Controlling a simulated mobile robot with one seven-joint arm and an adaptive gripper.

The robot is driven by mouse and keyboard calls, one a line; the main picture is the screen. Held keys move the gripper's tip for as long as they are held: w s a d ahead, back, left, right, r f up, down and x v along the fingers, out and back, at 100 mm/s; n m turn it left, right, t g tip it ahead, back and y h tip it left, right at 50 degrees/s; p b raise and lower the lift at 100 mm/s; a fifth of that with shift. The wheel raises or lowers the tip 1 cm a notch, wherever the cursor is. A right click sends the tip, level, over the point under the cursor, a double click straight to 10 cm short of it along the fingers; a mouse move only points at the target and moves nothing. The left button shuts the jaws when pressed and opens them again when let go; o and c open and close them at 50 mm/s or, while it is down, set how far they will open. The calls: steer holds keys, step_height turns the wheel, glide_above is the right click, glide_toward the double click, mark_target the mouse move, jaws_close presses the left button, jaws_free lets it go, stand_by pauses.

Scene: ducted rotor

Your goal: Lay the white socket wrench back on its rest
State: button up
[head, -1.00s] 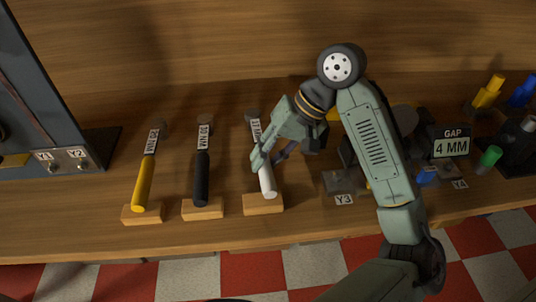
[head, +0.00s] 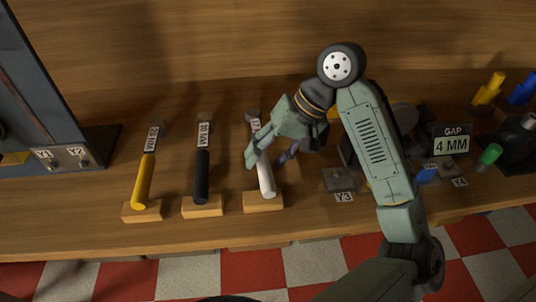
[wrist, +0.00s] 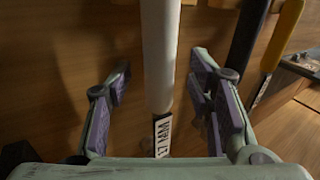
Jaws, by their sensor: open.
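The white socket wrench (head: 266,180) lies with its handle end on a wooden rest block (head: 263,202) and its labelled head end toward the back of the bench. In the wrist view its white handle (wrist: 161,50) runs between my fingers, with a tag reading 17 NM below. My gripper (head: 270,160) is open around the handle, with a gap on both sides. It also shows in the wrist view (wrist: 160,85), where neither finger touches the handle. My gripper partly hides the wrench's middle in the head view.
A yellow wrench (head: 144,182) and a black wrench (head: 202,178) lie on similar blocks to the left. At right are a Y3 plate (head: 341,181), a GAP 4 MM display (head: 451,143) and coloured handles. A dark panel (head: 40,90) stands at far left.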

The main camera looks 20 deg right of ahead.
steer(key=v, duration=1.2)
